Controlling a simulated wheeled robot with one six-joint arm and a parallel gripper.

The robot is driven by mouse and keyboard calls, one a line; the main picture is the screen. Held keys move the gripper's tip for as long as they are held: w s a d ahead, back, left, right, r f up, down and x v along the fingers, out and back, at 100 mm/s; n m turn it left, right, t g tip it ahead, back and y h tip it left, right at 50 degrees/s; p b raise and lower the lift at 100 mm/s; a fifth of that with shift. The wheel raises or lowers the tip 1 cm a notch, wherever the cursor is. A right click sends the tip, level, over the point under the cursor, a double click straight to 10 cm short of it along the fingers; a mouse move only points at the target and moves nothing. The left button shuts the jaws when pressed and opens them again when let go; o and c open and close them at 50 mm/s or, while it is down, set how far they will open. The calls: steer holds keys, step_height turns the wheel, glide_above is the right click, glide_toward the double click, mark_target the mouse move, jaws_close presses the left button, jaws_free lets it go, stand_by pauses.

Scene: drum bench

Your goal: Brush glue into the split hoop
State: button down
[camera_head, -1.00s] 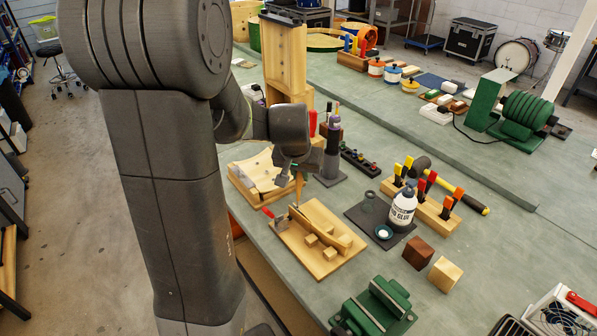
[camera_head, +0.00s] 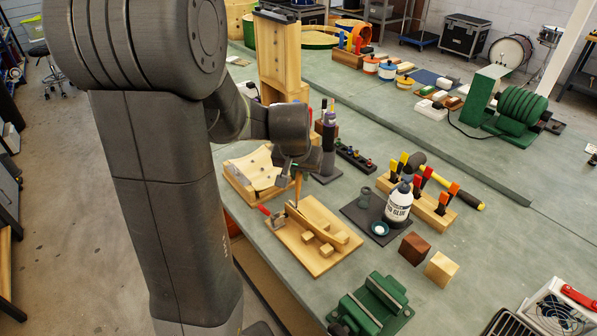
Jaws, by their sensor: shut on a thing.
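My gripper (camera_head: 295,168) is shut on a slim brush with an orange-brown handle (camera_head: 298,180), pointing down. The brush's lower end is near the far end of the split hoop (camera_head: 314,222), a curved wooden strip on a light wooden board (camera_head: 290,244). Whether the bristles touch the hoop is too small to tell. Small wooden blocks and a red-handled clamp (camera_head: 266,211) are on the board. A white glue bottle (camera_head: 399,205) stands on a dark mat (camera_head: 352,211) to the right. A small teal dish (camera_head: 380,228) with white contents sits beside it.
A wooden cradle (camera_head: 236,182) lies behind the board. A tool rack (camera_head: 430,207) stands right of the glue. Two wooden blocks (camera_head: 414,249) and a green vise (camera_head: 372,303) are at the front right. Bench space between board and mat is clear.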

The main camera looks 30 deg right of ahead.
steer(key=shift+w+d, duration=0.1)
steer(key=shift+w, duration=0.1)
steer(key=shift+w, duration=0.25)
steer(key=shift+w+d, duration=0.1)
steer(key=shift+w, duration=0.15)
stand_by(0.5)
steer(key=shift+w, duration=1)
steer(key=shift+w+d, duration=0.1)
steer(key=shift+w, duration=0.65)
steer(key=shift+r, duration=0.1)
